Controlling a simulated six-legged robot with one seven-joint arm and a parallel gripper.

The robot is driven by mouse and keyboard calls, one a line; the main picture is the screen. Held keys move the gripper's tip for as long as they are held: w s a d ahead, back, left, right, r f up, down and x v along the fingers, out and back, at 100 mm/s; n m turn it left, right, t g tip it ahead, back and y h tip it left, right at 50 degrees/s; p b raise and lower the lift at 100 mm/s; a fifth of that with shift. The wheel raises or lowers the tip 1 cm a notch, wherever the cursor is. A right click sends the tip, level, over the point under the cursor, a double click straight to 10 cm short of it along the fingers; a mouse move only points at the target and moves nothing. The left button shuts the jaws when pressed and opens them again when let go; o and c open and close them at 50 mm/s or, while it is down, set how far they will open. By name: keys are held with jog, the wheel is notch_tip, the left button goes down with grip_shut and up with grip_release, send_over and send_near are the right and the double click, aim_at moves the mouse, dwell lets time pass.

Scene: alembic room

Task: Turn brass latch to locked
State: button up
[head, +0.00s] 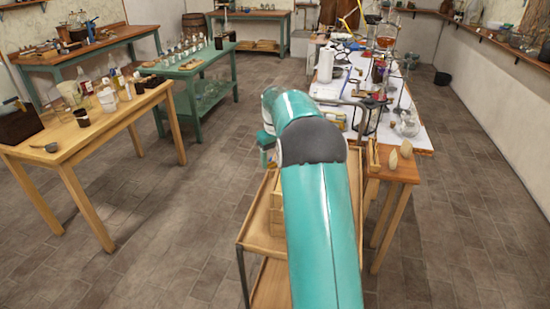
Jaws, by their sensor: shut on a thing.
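No brass latch can be made out in the head view. My teal arm runs up the middle of the picture and bends at a dark grey joint. A small teal part of my arm sticks out to the left of this bend. My gripper and whatever it touches are hidden, so I cannot see its fingers. A wooden shelf unit (249,236) stands partly hidden under and behind my arm, with light wooden pieces on it.
A long workbench (403,172) crowded with glassware stands beyond and right of my arm. A wooden table (90,137) with bottles is at left, a green table (210,65) behind it. Tiled floor (190,225) is clear between the left table and the shelf unit, and at right.

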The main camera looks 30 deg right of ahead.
jog(key=m, duration=0.4)
jog(key=shift+r+m, duration=0.1)
jog(key=shift+m, duration=2.1)
jog(key=o, duration=1)
notch_tip(320, 180, up, 14)
jog(key=shift+f, duration=0.15)
